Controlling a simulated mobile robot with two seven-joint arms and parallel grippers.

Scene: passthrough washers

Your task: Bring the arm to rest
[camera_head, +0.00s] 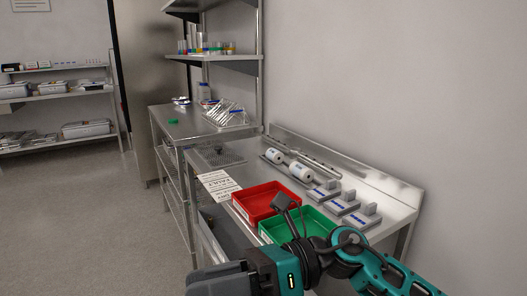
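My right arm comes in from the lower right, teal and black, bent across the front of the steel counter. Its dark end with the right gripper (218,281) is at the bottom edge of the view, in front of and below the counter's front edge. The fingers are not clear there, and I see nothing held. A dark bracket on the arm overlaps the view of the red tray and green tray. My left arm and gripper are not in view.
The steel counter (384,190) holds a red tray (249,207), a green tray (316,216), white rolls (300,172), several grey blocks (342,207) and a paper sheet (217,184). A steel table (174,118) and shelves stand behind. Open floor (90,225) lies to the left.

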